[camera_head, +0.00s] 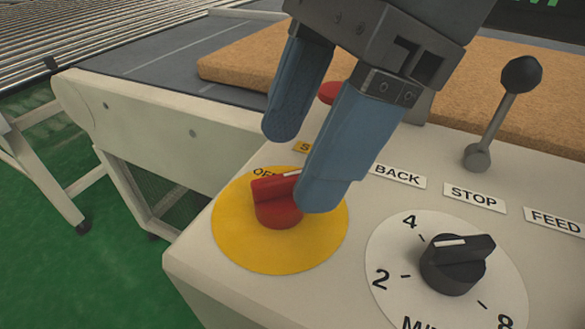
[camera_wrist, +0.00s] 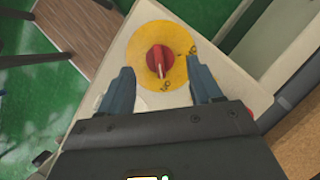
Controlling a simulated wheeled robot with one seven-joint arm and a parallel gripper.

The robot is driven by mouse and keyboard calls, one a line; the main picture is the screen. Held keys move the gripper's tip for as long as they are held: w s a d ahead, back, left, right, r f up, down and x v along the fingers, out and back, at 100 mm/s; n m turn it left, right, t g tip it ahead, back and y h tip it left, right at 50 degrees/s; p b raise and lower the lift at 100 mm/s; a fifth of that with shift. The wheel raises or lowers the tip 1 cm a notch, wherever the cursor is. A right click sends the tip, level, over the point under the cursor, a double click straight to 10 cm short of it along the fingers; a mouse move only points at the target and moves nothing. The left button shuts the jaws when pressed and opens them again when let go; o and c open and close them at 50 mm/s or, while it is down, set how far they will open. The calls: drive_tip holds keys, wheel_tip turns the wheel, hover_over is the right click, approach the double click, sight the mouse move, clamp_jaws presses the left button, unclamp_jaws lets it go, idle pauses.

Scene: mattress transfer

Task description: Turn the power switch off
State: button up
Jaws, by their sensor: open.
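The power switch is a red rotary knob (camera_head: 276,210) on a round yellow plate (camera_head: 243,250) at the left end of the pale control panel. Its raised grip lies roughly left to right in the head view, with a white mark toward its right end. A partly visible label beginning "OF" is printed on the plate behind the knob. My gripper (camera_head: 301,172) is open, its blue fingers pointing down over the knob; the nearer finger hides part of it. In the wrist view the knob (camera_wrist: 159,60) shows between the spread fingers (camera_wrist: 161,74), with its grip running up and down.
A black dial (camera_head: 455,268) on a white numbered scale is right of the switch. A black-knobbed lever (camera_head: 505,110) stands behind the labels BACK, STOP and FEED. A red button (camera_head: 329,92) shows partly behind my gripper. A brown mattress slab (camera_head: 500,85) lies beyond the panel.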

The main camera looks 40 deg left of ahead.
sight(285, 175)
drive_tip(key=shift+b+x, duration=0.35)
drive_tip(key=shift+x, duration=1.4)
drive_tip(key=shift+r, duration=0.1)
drive_tip(key=c, duration=1)
